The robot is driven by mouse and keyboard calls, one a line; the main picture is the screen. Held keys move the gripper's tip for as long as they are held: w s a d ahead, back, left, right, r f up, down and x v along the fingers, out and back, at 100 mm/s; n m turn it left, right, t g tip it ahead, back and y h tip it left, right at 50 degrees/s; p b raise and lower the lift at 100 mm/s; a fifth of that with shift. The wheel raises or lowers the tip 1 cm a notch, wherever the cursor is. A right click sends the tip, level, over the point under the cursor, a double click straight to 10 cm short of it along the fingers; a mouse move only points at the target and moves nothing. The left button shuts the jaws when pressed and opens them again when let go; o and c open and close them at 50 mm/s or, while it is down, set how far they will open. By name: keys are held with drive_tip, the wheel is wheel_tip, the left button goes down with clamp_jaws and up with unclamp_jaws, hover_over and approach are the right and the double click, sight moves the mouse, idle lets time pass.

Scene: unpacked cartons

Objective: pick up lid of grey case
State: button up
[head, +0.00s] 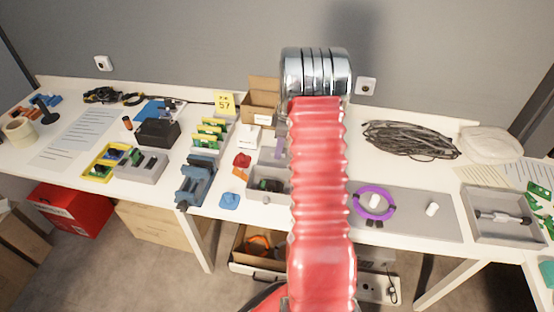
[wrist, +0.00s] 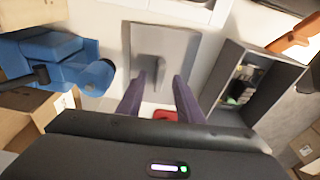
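The lid (wrist: 180,50) appears in the wrist view as a flat grey panel with a raised rectangular part, lying at the top middle. The open grey case (wrist: 222,95) stands to its right, with small green and dark items inside. In the head view a grey case (head: 255,194) with items inside is partly hidden by my red arm. I cannot make out the lid there. My gripper (wrist: 160,82) has two purple fingers spread apart, with nothing held between them. In the picture the fingertips overlap the near part of the lid; contact cannot be told.
A red object (wrist: 165,115) shows between the fingers. A blue tool (wrist: 55,60) lies left of the lid in the wrist view. In the head view, a blue vise (head: 197,180) and small red item (head: 242,160) are left of the case. A grey mat (head: 410,215) lies to the right.

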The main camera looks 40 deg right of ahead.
drive_tip(key=shift+a+f, duration=0.1)
drive_tip(key=shift+f, duration=0.4)
clamp_jaws()
idle(0.3)
